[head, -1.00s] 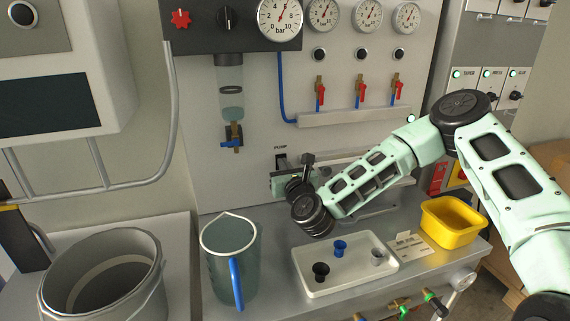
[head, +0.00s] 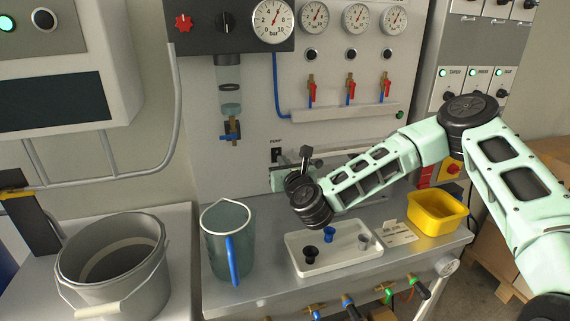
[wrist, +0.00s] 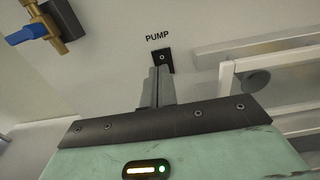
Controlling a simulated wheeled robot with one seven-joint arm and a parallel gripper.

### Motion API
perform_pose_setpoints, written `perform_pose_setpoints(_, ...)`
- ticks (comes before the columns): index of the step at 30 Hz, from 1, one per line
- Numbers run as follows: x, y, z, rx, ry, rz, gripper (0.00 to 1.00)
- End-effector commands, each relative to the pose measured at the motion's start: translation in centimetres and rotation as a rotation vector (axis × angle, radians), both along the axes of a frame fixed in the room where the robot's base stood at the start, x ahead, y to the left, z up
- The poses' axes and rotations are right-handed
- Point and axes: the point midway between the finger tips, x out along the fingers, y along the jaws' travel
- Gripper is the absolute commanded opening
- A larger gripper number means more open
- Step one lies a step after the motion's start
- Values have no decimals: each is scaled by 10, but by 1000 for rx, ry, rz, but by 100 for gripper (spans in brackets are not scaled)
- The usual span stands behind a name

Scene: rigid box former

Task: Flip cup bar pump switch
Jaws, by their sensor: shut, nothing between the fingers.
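The pump switch (wrist: 163,58) is a small black plate with a pale round toggle under the "PUMP" label on the grey panel. It also shows in the head view (head: 276,155), just above my gripper (head: 279,172). In the wrist view my gripper (wrist: 160,72) is shut and empty, its fingers together and pointing at the panel. The fingertips overlap the lower edge of the switch plate in that view; I cannot tell whether they touch it. The toggle's up or down position is too small to read.
A white rail (wrist: 250,58) runs right of the switch. A blue-handled brass valve (head: 231,130) hangs upper left. Below stand a clear jug (head: 215,255), a white tray (head: 345,262) with small cups, a yellow bin (head: 437,212) and a grey bucket (head: 140,280).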

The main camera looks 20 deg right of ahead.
Motion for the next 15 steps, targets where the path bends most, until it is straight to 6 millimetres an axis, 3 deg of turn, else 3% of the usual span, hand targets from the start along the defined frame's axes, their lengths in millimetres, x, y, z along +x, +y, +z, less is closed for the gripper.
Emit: perform_pose_setpoints(15,-70,-1,6,0,1,2,0)
